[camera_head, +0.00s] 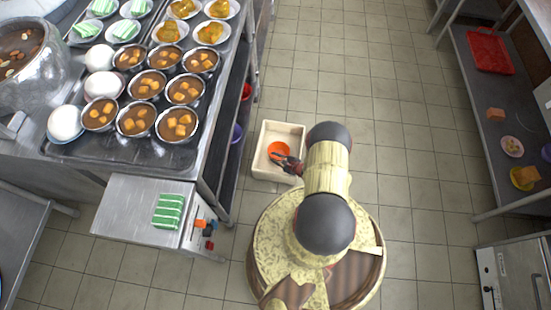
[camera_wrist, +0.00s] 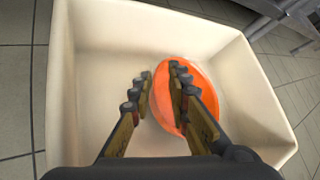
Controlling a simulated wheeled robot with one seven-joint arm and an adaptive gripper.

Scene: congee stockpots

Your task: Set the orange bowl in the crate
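The orange bowl (camera_head: 278,149) is inside the cream crate (camera_head: 292,129), which stands on the tiled floor. In the wrist view the bowl (camera_wrist: 207,88) sits right of the middle of the crate (camera_wrist: 92,60), and it looks to be resting on the crate's floor. My gripper (camera_head: 288,161) reaches down into the crate. In the wrist view my gripper (camera_wrist: 160,76) has its fingers apart, the right one over the bowl and the left one just outside its left rim. A gap shows between the fingertips. Contact with the rim cannot be made out.
A shelf with a red tray (camera_head: 489,52) is at right. The floor between is clear.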

